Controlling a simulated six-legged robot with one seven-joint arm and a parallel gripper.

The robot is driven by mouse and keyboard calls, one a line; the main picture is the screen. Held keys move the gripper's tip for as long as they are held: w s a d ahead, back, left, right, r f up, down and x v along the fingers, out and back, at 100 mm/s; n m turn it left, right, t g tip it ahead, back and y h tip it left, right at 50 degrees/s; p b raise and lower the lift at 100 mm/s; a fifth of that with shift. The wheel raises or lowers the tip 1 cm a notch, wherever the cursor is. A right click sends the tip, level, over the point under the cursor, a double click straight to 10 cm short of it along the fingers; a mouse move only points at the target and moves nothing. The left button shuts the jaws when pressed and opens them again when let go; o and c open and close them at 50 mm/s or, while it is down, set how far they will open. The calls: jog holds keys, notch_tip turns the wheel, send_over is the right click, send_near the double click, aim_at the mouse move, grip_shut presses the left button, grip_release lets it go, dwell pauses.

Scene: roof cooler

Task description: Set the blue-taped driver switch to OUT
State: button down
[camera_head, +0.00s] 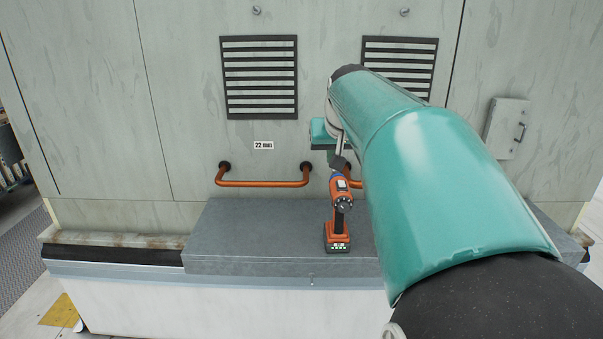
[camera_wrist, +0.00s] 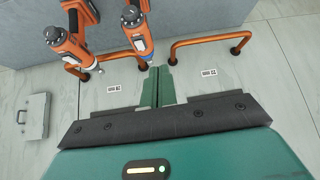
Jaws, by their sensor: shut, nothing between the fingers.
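The blue-taped driver (camera_head: 340,207) is orange and black and stands upright on its battery on the grey ledge, blue tape near its upper end. It also shows in the wrist view (camera_wrist: 137,33), with a blue band and a small pale patch on its body; I cannot read the switch setting. My gripper (camera_head: 338,163) is right at the driver's upper end. In the wrist view my green fingers (camera_wrist: 156,70) are together and empty, close by the taped end; I cannot tell if they touch it. A second orange driver (camera_wrist: 68,45) stands left of it there, hidden behind my arm in the head view.
Copper pipes (camera_head: 262,183) stick out from the pale wall behind the ledge (camera_head: 260,240). Dark louvred vents (camera_head: 259,77) sit above, and a small hatch (camera_head: 507,128) is at the right. Small labels (camera_head: 263,146) are on the wall. The ledge left of the driver is clear.

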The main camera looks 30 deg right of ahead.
jog(key=shift+m+h, duration=0.4)
jog(key=d, duration=0.3)
jog(key=d+r, duration=0.1)
jog(key=d, duration=0.1)
jog(key=shift+w+d+r, duration=0.1)
jog(key=shift+w+d, duration=0.15)
jog(key=shift+w, duration=0.15)
send_over(342, 183)
jog(key=s+a, duration=0.1)
jog(key=s, duration=0.1)
jog(key=f, duration=0.8)
jog(key=shift+w, duration=0.25)
notch_tip(342, 183, down, 2)
jog(key=shift+s+a+f, duration=0.1)
jog(key=shift+f, duration=0.15)
jog(key=shift+s+f, duration=0.1)
jog(key=shift+f, duration=0.6)
jog(key=shift+a+f, duration=0.1)
jog(key=shift+f, duration=0.25)
jog(key=shift+r, duration=0.2)
